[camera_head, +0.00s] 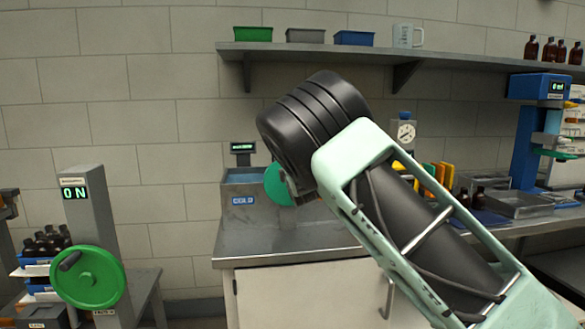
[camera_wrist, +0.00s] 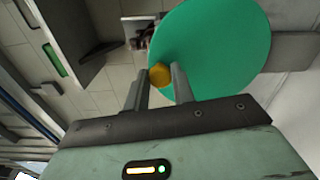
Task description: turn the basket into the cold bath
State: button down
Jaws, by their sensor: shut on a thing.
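The cold bath (camera_head: 232,220), a grey metal tank with a blue COLD label, stands on the bench in the middle of the head view. A green wheel (camera_head: 275,184) sits at its right side, partly hidden by my arm. The same wheel (camera_wrist: 215,40) fills the upper middle of the wrist view. My gripper (camera_wrist: 161,78) is shut on an orange knob (camera_wrist: 159,75) in front of the wheel's face. In the head view my arm hides the fingertips and the knob. I cannot make out the basket.
Another green wheel (camera_head: 88,277) with a black knob stands at left on a post (camera_head: 77,205) reading ON. Dark bottles (camera_head: 45,241) stand beside it. A shelf (camera_head: 400,57) with bins runs above. Clear trays (camera_head: 520,204) lie on the right bench.

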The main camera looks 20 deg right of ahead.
jog(key=shift+a+r, duration=0.1)
jog(key=shift+a, duration=0.1)
jog(key=c, duration=1.2)
grip_release()
jog(key=shift+d, duration=0.1)
jog(key=b+v, duration=0.1)
jog(key=v, duration=1.6)
jog(key=shift+s+b, duration=0.2)
jog(key=shift+b, duration=0.2)
